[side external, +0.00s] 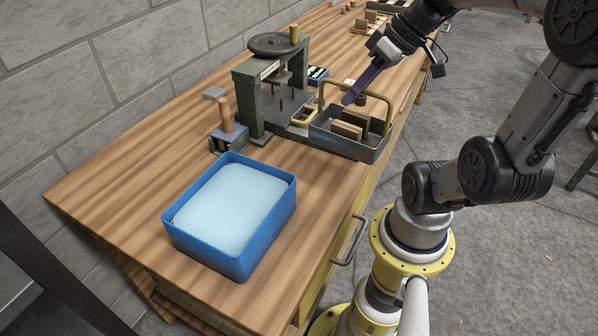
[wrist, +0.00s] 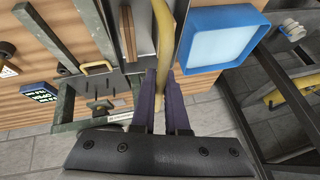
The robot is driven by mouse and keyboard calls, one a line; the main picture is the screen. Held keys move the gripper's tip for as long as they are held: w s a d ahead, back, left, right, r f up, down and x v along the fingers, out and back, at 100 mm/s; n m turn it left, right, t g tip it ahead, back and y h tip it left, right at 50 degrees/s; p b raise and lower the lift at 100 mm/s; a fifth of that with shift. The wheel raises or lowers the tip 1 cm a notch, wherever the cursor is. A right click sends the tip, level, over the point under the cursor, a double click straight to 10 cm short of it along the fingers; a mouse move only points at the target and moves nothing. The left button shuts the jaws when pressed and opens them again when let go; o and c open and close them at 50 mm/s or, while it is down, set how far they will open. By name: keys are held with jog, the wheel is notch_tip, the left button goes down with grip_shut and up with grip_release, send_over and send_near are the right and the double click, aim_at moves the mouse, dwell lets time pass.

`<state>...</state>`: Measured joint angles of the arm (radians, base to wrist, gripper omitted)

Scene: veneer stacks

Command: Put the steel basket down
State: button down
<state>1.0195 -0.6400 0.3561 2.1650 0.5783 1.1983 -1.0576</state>
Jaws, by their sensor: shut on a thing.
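The steel basket (side external: 347,145) is a grey open tray with a tan hoop handle (side external: 357,88), near the bench's front edge. It looks level, and thin wooden pieces (side external: 348,128) lie in it. My gripper (side external: 348,99) reaches in from the upper right with purple fingers at the hoop. In the wrist view the fingers (wrist: 159,78) are closed on the hoop handle (wrist: 163,35), and part of the basket (wrist: 113,40) shows behind. I cannot tell whether the basket's underside touches the bench.
A dark green press (side external: 268,85) with a handwheel stands left of the basket, close to it. A blue bin (side external: 238,272) with pale contents stands nearer the front. A wooden-handled tool (side external: 227,135) is beside the press. Bare bench top (side external: 115,200) lies at the left.

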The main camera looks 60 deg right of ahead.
jog(key=shift+n, duration=0.3)
jog(key=a, duration=0.1)
jog(key=s+a, duration=0.1)
jog(key=a, duration=0.1)
jog(key=s+a, duration=0.1)
jog(key=shift+s+a, duration=0.1)
jog(key=shift+a, duration=0.25)
jog(key=w+f, duration=0.1)
jog(key=w, duration=0.2)
jog(key=w+d+f, duration=0.1)
jog(key=w, duration=0.2)
jog(key=w+d+f, duration=0.1)
jog(key=w+f, duration=0.1)
jog(key=w, duration=0.1)
jog(key=shift+d+f, duration=0.1)
jog(key=w+d+f, duration=0.1)
jog(key=w+f, duration=0.3)
jog(key=f, duration=0.4)
jog(key=shift+w+d+f, duration=0.15)
jog(key=shift+w+d, duration=0.05)
jog(key=shift+w, duration=0.1)
jog(key=shift+f, duration=0.5)
